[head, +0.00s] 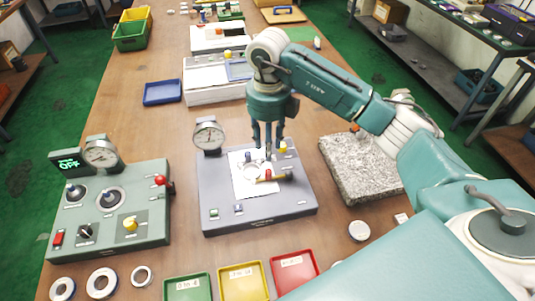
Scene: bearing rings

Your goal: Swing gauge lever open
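A grey gauge fixture (219,222) stands in the middle of the table with a round dial (208,135) at its back left. A white plate (241,184) on its top carries a small brass-coloured lever (268,177) with a red end, lying roughly flat. A small blue-topped post and a yellow knob (283,147) sit nearby. My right gripper (268,143) points down just above and behind the lever. Its fingers look apart, with nothing seen between them; the tips are small and partly overlap the fixture parts. My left gripper is not in view.
A green-grey gauge box (150,236) with dials, knobs and a red-ball lever (160,181) stands left. A granite block (362,178) is right. Green, yellow (243,281) and red trays lie in front, with metal rings (102,283) at front left. A blue tray (162,92) is behind.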

